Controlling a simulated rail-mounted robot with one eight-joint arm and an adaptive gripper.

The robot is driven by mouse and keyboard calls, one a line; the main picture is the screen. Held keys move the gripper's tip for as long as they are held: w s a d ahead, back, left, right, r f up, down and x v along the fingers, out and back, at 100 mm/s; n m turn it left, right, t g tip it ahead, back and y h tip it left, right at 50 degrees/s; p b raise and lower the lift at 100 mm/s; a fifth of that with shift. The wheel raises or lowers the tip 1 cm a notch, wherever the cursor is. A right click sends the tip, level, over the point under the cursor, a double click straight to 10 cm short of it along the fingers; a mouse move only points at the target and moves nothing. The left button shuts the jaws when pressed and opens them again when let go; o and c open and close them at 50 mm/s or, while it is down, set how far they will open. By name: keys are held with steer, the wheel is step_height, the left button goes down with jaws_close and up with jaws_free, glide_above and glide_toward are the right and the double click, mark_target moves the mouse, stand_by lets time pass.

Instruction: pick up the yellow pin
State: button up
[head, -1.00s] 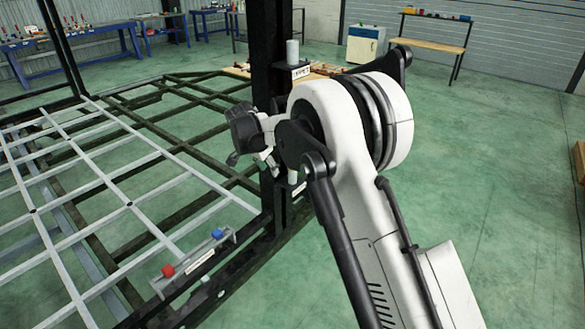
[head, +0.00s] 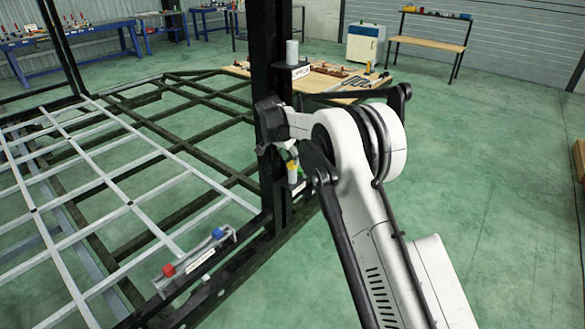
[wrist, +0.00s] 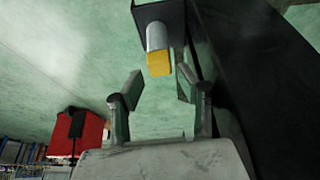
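The yellow pin (wrist: 159,63) shows in the wrist view as a yellow block on the end of a grey cylinder, standing at a dark bracket (wrist: 160,12). In the head view the yellow pin (head: 290,164) is a small patch low on the black post, just below my wrist. My gripper (wrist: 158,82) is open and empty. Its two fingers stand on either side of the line to the pin, which appears just beyond the fingertips. I cannot tell whether they touch it. In the head view the fingers are mostly hidden or too small to make out.
The black post (head: 270,60) stands close beside my gripper. A grey cylinder (head: 292,52) sits on an upper bracket. A holder with a red block (head: 168,270) and a blue block (head: 217,233) lies on the frame rail. A low wooden table (head: 345,92) stands behind.

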mark_target(292, 163)
steer(key=x, duration=0.3)
jaws_close()
stand_by(0.3)
